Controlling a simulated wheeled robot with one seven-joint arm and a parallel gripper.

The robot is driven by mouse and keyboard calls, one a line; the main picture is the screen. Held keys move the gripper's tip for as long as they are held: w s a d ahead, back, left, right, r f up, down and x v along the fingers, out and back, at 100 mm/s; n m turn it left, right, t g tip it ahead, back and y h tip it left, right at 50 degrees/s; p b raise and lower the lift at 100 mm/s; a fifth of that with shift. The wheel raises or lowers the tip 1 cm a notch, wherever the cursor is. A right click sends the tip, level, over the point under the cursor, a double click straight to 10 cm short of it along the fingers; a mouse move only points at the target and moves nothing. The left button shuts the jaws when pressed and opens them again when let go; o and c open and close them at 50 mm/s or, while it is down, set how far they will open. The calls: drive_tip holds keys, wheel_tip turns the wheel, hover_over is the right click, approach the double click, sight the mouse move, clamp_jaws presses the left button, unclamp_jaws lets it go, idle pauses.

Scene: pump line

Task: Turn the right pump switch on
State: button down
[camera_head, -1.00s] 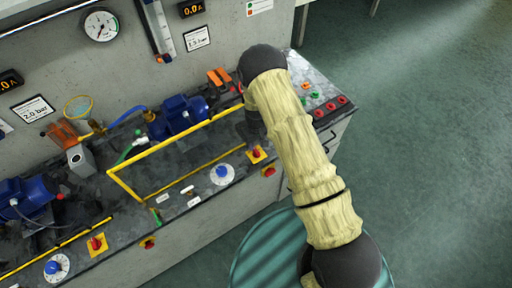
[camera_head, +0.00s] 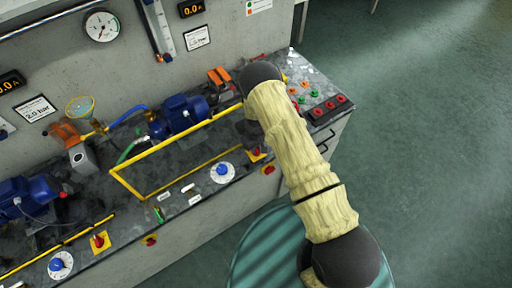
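The right pump (camera_head: 180,114) is a blue motor on the bench behind a yellow rail. A red rotary switch on a yellow plate (camera_head: 256,153) sits on the bench top in front of it, near the front edge. My arm, in a pale sleeve, reaches in from the bottom right and bends down at a dark joint above the bench. My gripper (camera_head: 249,132) is a dark shape just behind and above that switch, partly hidden by the arm. Its fingers cannot be made out, nor whether they touch the knob.
A yellow rail (camera_head: 148,154) stands in front of the pump. A white dial with a blue knob (camera_head: 222,172) is left of the switch. Another red switch (camera_head: 99,242) is at the left. Open floor lies right.

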drive_tip(key=shift+f+m+b, duration=0.1)
drive_tip(key=shift+m+b, duration=0.2)
drive_tip(key=shift+b, duration=0.1)
drive_tip(key=shift+m+b, duration=0.5)
drive_tip(key=shift+b, duration=0.1)
drive_tip(key=m+b, duration=0.3)
drive_tip(key=shift+f, duration=0.15)
drive_tip(key=m+b, duration=0.2)
drive_tip(key=m, duration=0.1)
drive_tip(key=shift+m+b, duration=0.3)
drive_tip(key=m+b, duration=0.1)
drive_tip(key=m, duration=0.1)
drive_tip(key=shift+m, duration=0.4)
drive_tip(key=m+b, duration=0.1)
drive_tip(key=m, duration=0.2)
drive_tip(key=shift+r, duration=0.2)
drive_tip(key=shift+m+b, duration=0.5)
drive_tip(key=shift+m, duration=1.5)
